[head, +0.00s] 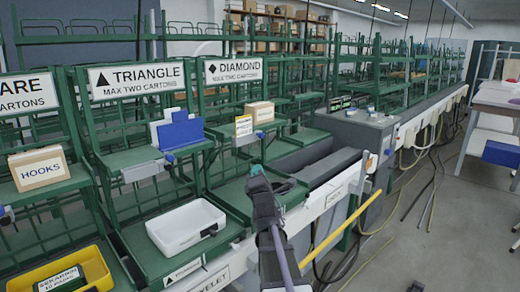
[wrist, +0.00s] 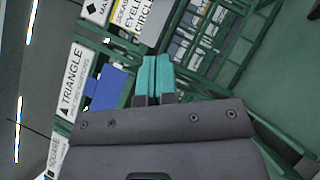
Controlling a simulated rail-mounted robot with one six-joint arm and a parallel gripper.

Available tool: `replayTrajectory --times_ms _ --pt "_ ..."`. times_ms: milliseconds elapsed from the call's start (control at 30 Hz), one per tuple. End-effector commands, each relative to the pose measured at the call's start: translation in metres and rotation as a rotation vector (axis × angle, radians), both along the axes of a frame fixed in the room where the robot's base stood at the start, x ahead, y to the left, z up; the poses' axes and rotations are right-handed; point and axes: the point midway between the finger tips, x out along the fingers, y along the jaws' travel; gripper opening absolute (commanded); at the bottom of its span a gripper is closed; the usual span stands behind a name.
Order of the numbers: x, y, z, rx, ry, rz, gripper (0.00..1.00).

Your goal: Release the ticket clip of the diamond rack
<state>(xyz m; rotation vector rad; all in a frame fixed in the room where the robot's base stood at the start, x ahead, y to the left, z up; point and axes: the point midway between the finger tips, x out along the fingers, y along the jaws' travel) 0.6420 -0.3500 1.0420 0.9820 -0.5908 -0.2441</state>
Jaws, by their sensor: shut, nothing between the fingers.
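The diamond rack, with its DIAMOND sign (head: 233,69), stands left of centre in the head view; the sign's edge also shows in the wrist view (wrist: 97,9). A yellow-and-white ticket (head: 243,126) stands upright at the front of its shelf, in a pale clip with a small blue-grey piece (head: 260,134) at its right end. The ticket also shows in the wrist view (wrist: 135,16), but its clip cannot be made out there. My gripper (head: 257,170) has teal fingertips, closed together and empty (wrist: 156,77). In the head view it appears below the ticket, apart from it.
A carton (head: 260,112) sits on the diamond shelf behind the ticket. The triangle rack (head: 137,79) at left holds a blue item (head: 181,131) and, lower, a white tray (head: 186,225). A HOOKS carton (head: 39,166) and yellow bin (head: 62,273) stand farther left. A grey machine (head: 356,128) stands right.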

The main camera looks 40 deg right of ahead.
Motion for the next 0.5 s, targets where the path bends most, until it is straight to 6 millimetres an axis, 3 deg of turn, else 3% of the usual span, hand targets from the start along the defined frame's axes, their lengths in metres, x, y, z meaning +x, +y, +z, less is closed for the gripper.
replayTrajectory --times_ms 267,500 --pt "0.024 -0.013 0.012 0.001 0.001 0.001 0.00" --pt "0.067 -0.036 0.032 0.002 0.000 0.001 0.00"
